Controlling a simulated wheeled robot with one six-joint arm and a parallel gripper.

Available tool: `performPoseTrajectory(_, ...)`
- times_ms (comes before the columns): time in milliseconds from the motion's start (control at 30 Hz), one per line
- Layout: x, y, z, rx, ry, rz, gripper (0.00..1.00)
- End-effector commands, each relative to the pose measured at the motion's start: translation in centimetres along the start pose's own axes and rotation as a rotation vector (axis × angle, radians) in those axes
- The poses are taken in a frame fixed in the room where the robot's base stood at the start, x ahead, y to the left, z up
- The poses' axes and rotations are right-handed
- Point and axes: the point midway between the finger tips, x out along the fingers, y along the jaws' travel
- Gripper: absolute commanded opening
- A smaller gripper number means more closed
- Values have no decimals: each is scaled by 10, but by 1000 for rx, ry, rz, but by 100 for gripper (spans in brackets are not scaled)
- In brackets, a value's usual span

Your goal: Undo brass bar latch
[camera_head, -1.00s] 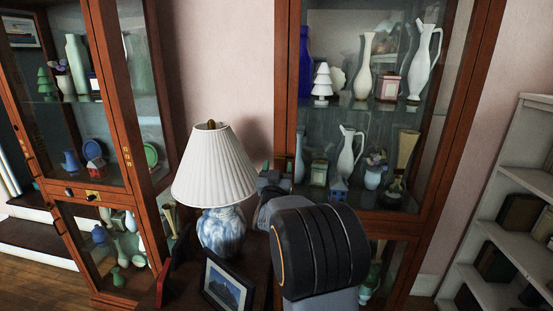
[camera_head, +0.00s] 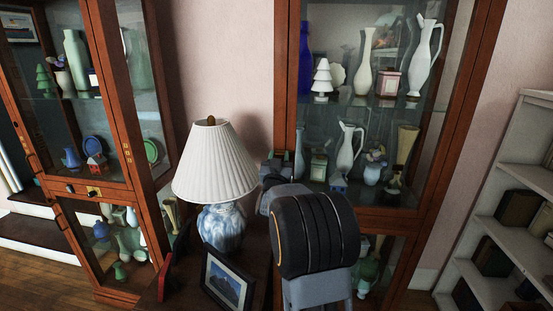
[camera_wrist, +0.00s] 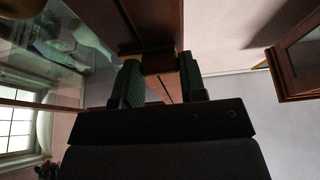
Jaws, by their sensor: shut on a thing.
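In the wrist view my gripper (camera_wrist: 160,72) has its two dark green fingers on either side of a small brown block (camera_wrist: 158,62) at the edge of a wooden cabinet frame (camera_wrist: 152,18). It is shut on this block. The block is in shadow, and I cannot tell whether it is part of the brass bar latch. A brass plate (camera_head: 94,191) between dark knobs shows on the left glass cabinet (camera_head: 112,105).
A lamp with a pleated shade (camera_head: 214,165) and a framed picture (camera_head: 228,282) stand on a small table, close left of my arm. Vases and ornaments fill both cabinets behind glass. A white bookshelf (camera_head: 508,195) stands at the right.

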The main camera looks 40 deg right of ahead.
Motion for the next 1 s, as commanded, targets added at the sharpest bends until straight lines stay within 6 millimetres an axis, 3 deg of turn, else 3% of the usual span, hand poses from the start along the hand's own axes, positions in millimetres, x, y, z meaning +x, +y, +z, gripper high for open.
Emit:
performPoseTrajectory(200,0,-1,0,0,0,-2,15)
performPoseTrajectory(567,-2,-1,3,-86,2,-38,15)
performPoseTrajectory(1000,-2,2,2,-449,5,-186,15)
